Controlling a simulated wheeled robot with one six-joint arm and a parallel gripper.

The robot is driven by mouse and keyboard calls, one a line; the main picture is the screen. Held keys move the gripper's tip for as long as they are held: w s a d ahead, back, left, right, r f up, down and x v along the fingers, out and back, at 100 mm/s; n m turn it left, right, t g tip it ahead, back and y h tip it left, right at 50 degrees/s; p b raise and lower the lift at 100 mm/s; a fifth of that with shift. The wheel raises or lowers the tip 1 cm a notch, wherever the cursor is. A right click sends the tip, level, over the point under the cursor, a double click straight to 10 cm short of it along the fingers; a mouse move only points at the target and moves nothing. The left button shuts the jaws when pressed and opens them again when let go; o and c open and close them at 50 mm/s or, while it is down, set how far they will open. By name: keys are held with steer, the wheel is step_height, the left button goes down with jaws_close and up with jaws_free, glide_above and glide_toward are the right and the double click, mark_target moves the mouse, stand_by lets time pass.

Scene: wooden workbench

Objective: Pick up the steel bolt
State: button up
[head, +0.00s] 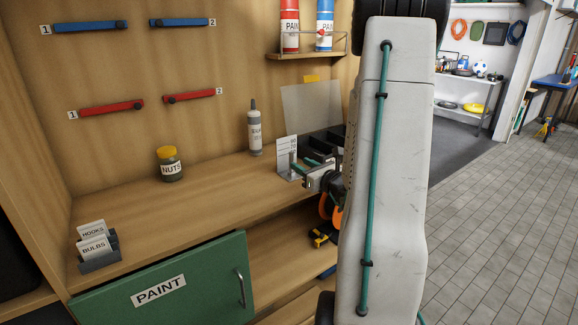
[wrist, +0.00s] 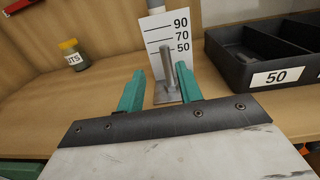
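The steel bolt (wrist: 169,72) stands upright in the wrist view, in front of a white height card (wrist: 162,26) marked 90, 70 and 50. Its top is near the 50 mark. A flat grey metal piece (wrist: 163,96) shows at its foot. My gripper (wrist: 160,69) is open, with one teal finger on each side of the bolt in the picture. The bolt appears closer to the right finger. I cannot tell how deep it sits between the fingertips. In the head view my gripper (head: 303,161) is at the card, and I cannot make out the bolt clearly.
A black divided tray (wrist: 262,68) labelled 50 stands right of the bolt. A nuts jar (head: 170,166), a sealant bottle (head: 255,130) and a card holder (head: 100,258) stand on the bench. The bench (head: 200,200) is clear in front of the jar.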

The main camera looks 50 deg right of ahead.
mark_target(291, 171)
steer(key=shift+d+f+m+h, duration=0.2)
steer(key=shift+d+m+h, duration=0.1)
steer(key=shift+d, duration=0.25)
steer(key=x, duration=0.7)
steer(key=shift+w+a+f, duration=0.1)
steer(key=shift+w+a, duration=0.1)
jaws_close()
